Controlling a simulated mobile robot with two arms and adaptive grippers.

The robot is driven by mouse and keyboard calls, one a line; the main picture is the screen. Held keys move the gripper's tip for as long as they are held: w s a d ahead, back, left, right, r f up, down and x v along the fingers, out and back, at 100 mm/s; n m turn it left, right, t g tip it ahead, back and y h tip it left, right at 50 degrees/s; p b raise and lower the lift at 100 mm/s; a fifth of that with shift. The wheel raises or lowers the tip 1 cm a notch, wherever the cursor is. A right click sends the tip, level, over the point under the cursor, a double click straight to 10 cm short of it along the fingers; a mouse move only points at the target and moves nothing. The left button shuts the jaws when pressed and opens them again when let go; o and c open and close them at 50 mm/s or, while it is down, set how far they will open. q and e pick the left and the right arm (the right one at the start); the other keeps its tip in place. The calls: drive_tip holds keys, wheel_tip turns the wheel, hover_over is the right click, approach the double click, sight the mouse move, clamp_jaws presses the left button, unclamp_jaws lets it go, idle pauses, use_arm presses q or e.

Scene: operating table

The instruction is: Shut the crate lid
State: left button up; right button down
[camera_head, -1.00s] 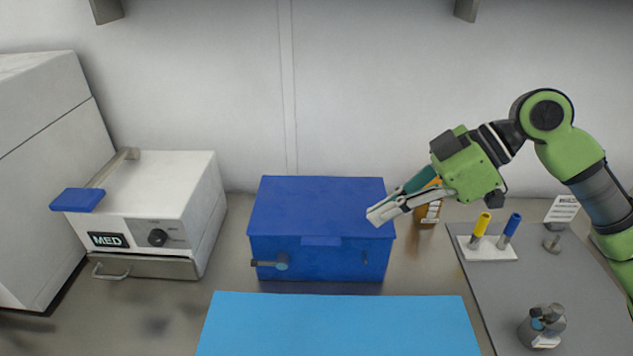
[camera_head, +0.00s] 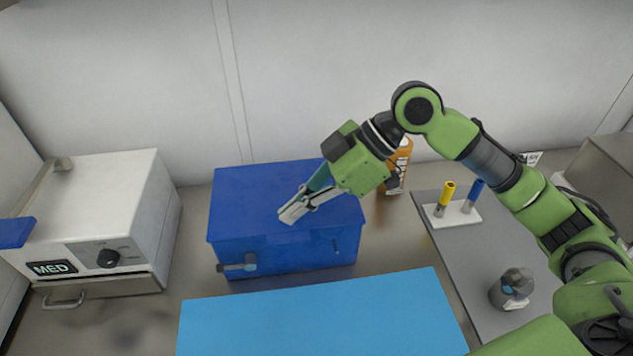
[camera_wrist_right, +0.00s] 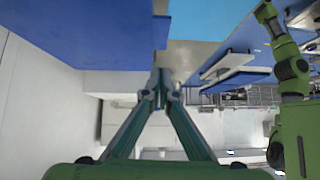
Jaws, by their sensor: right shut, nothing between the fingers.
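The blue crate (camera_head: 285,258) stands on the table against the back, left of centre in the head view. Its lid (camera_head: 250,205) lies flat across the top with no visible gap at the front. A grey latch (camera_head: 238,264) sits at the front left. My right gripper (camera_head: 290,214) is shut and empty, its tips over the front middle of the lid; I cannot tell whether they touch it. In the wrist view the shut fingertips (camera_wrist_right: 160,82) are beside the blue lid (camera_wrist_right: 85,35). My left gripper is not in view.
A white MED box (camera_head: 115,210) stands left of the crate. A light blue mat (camera_head: 315,315) lies in front. To the right are an orange bottle (camera_head: 401,165), a holder (camera_head: 455,214) with yellow and blue vials, and a small grey container (camera_head: 512,289) on a grey mat.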

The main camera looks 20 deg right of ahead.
sight(277, 240)
drive_tip(key=f, duration=0.3)
drive_tip(key=shift+s+d+f+p, duration=0.1)
drive_tip(key=shift+s+f+p, duration=0.1)
drive_tip(key=shift+f+p, duration=0.15)
drive_tip(key=shift+f, duration=0.1)
drive_tip(key=shift+w, duration=0.1)
